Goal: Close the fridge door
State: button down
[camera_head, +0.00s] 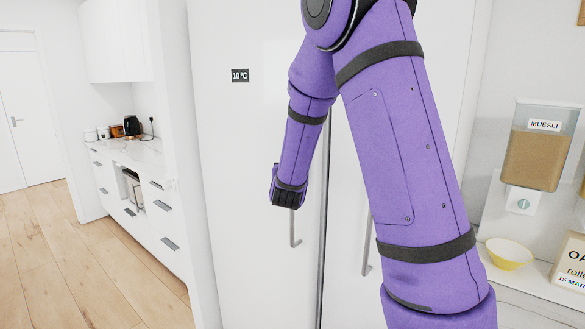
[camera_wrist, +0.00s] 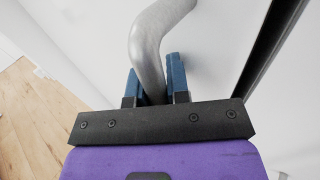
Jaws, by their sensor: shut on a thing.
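The fridge is tall and white with two doors. Its left door (camera_head: 250,150) bears a small 10 °C display (camera_head: 240,75); its right door (camera_head: 348,190) is partly hidden behind my arm. A dark vertical gap runs between them, and I cannot tell whether the left door is fully flush. My gripper (camera_head: 284,202) is at the left door's grey bar handle (camera_head: 294,230). In the wrist view the blue fingers of my gripper (camera_wrist: 153,82) sit on either side of the handle (camera_wrist: 148,50), shut on it. The right door's handle (camera_head: 367,250) is free.
A white counter with drawers (camera_head: 140,205) stands at the left, with a dark appliance on top. The wooden floor (camera_head: 90,270) there is clear. A muesli dispenser (camera_head: 535,160) and a yellow bowl (camera_head: 508,253) are at the right, beyond my arm.

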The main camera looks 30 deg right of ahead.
jog(key=c, duration=1.1)
grip_release()
jog(key=shift+w+d+r, duration=0.15)
jog(key=shift+w, duration=0.1)
jog(key=shift+s, duration=0.1)
jog(key=v, duration=1.1)
jog(key=shift+w+a+f, duration=0.2)
jog(key=shift+a, duration=0.05)
